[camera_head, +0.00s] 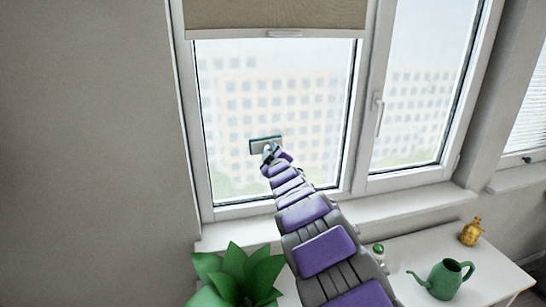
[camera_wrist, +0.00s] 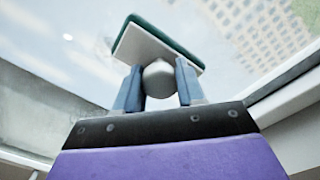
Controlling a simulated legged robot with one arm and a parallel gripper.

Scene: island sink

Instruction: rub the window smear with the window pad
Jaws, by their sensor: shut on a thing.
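The window pad (camera_head: 265,144) is a flat, dark green and pale pad held up in front of the left window pane (camera_head: 318,95). In the wrist view the pad (camera_wrist: 158,40) shows its white back and green edge, with a round grey knob (camera_wrist: 159,80) behind it. My gripper (camera_wrist: 158,88) has its two blue-grey fingers on either side of this knob, shut on it. My gripper (camera_head: 270,153) also shows at the pad in the head view. The pad looks at or very near the glass; contact cannot be told. The smear is not clearly distinguishable; the pane looks hazy.
A beige blind (camera_head: 275,14) hangs at the top of the left pane. A window handle (camera_head: 379,113) stands to the right. Below are a green plant (camera_head: 238,274), a green watering can (camera_head: 443,279), a brass bottle (camera_head: 471,232) and a small green-capped bottle (camera_head: 378,251) on a white table (camera_head: 485,275).

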